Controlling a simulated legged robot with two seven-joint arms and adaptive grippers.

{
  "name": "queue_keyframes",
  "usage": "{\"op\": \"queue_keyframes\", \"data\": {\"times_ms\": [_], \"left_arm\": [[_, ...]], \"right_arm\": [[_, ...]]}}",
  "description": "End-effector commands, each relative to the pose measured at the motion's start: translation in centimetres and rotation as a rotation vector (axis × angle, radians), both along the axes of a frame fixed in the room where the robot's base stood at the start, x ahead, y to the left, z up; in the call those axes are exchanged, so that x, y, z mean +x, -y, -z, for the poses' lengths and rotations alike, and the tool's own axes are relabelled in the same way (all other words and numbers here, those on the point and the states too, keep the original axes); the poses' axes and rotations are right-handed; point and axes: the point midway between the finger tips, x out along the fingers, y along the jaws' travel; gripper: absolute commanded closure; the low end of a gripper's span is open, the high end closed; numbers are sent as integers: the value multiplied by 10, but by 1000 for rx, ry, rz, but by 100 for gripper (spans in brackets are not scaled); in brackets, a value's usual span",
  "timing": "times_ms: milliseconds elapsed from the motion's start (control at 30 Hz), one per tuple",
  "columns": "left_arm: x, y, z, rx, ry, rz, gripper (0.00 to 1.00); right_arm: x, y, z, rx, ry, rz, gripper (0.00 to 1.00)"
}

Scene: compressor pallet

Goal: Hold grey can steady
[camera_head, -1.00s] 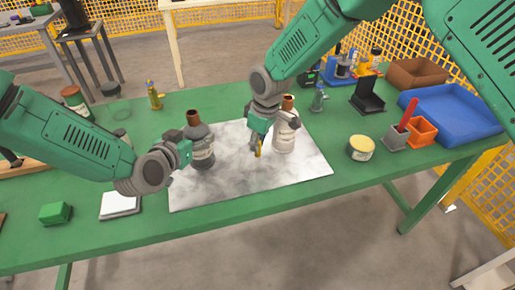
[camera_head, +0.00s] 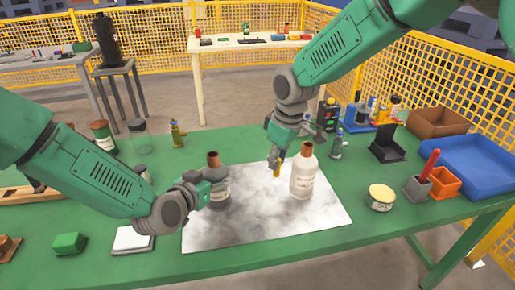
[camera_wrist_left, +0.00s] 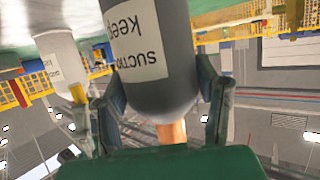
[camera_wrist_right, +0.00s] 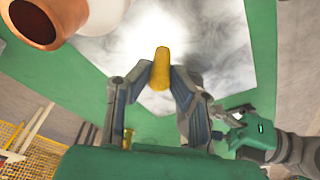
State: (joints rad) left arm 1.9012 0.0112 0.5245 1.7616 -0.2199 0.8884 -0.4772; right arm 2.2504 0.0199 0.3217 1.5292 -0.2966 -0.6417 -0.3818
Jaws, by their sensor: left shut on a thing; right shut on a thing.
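The grey can (camera_head: 217,188) is a dark grey bottle with a copper-coloured cap and a white label. It stands upright on the pale marbled sheet. My left gripper (camera_head: 207,184) is shut on it from the left; in the left wrist view the fingers flank the can (camera_wrist_left: 165,85), whose label reads "SUCTION". My right gripper (camera_head: 277,158) is shut on a small yellow cylinder (camera_wrist_right: 160,70). It is held above the sheet, to the left of a white bottle (camera_head: 304,180) and apart from the grey can.
The white bottle stands close to my right gripper. A yellow-topped tin (camera_head: 380,198), an orange bin (camera_head: 444,183) and a blue tray (camera_head: 470,165) are on the right. A green block (camera_head: 69,243) and white pad (camera_head: 132,240) lie front left. The sheet's front (camera_head: 265,232) is clear.

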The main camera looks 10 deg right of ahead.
Motion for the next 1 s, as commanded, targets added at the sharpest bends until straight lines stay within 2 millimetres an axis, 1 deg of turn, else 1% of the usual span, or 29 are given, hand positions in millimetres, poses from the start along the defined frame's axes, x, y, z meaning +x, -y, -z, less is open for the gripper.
{"op": "queue_keyframes", "data": {"times_ms": [67, 167, 267, 300, 400, 500, 633, 700, 767, 900, 1000], "left_arm": [[0, 0, 1, 0, -2, 1, 92], [0, 0, 1, 0, -2, 1, 92], [-1, 0, 1, 0, -2, 1, 92], [-1, 0, 1, 0, -2, 1, 92], [-1, 0, 1, 0, -2, 1, 92], [-1, 0, 1, 0, -2, 1, 92], [-1, 0, 1, 0, -2, 1, 92], [0, 0, 1, 0, -2, 0, 92], [0, 0, 1, 0, -2, 0, 92], [0, 0, 1, 1, -2, 0, 92], [0, 0, 1, 0, -2, 0, 92]], "right_arm": [[3, -5, -8, 0, 4, -9, 100], [11, -23, -24, -4, 13, -39, 100], [21, -53, -48, -10, 23, -87, 100], [25, -66, -60, -13, 26, -108, 100], [29, -99, -88, -17, 32, -158, 100], [30, -125, -113, -21, 34, -197, 100], [28, -148, -135, -22, 34, -232, 100], [26, -154, -138, -24, 32, -242, 100], [26, -156, -133, -25, 29, -246, 100], [25, -157, -107, -24, 26, -247, 100], [25, -156, -91, -25, 28, -247, 100]]}}
